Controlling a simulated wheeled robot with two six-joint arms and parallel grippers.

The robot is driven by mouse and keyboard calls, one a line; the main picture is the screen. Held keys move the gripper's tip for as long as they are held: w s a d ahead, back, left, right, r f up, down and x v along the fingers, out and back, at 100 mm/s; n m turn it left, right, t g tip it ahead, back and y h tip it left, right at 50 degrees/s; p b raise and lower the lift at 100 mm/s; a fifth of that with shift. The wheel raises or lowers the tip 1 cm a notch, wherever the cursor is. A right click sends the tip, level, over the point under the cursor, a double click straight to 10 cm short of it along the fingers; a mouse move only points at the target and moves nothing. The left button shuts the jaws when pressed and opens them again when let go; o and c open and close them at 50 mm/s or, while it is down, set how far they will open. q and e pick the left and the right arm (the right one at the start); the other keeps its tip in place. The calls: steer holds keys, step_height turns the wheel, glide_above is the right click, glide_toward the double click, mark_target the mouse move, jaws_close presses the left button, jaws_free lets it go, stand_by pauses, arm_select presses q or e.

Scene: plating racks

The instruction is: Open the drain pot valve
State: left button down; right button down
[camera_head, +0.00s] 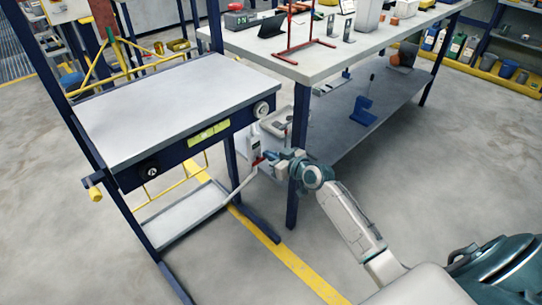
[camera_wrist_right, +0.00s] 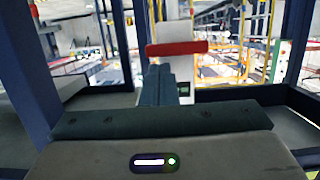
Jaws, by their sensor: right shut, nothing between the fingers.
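A white upright body that looks like the drain pot (camera_head: 254,140) stands beside the right leg of the rack table. Its red lever (camera_wrist_right: 177,47) lies level across the white body (camera_wrist_right: 172,28) in the right wrist view. In the head view the lever is a small red patch (camera_head: 258,161). My right gripper (camera_head: 266,157) is at the red lever, with its fingers pointing at it. In the wrist view its fingers (camera_wrist_right: 159,70) are shut and empty, just below the lever. I cannot tell whether they touch it. My left gripper is not in view.
A grey-topped rack table (camera_head: 175,105) with blue legs is at the left. A long workbench (camera_head: 340,55) with a lower shelf (camera_head: 345,130) is close on the right; its blue leg (camera_head: 297,165) is near my right wrist. Open floor lies in front.

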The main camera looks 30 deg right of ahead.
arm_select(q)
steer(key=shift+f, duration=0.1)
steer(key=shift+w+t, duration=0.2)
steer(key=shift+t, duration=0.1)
arm_select(e)
steer(key=shift+d+f, duration=0.1)
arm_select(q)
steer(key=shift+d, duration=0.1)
arm_select(e)
steer(key=shift+m, duration=0.3)
arm_select(q)
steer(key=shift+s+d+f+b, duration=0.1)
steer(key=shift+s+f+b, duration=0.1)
steer(key=shift+b, duration=0.2)
arm_select(e)
steer(key=shift+d+f, duration=0.1)
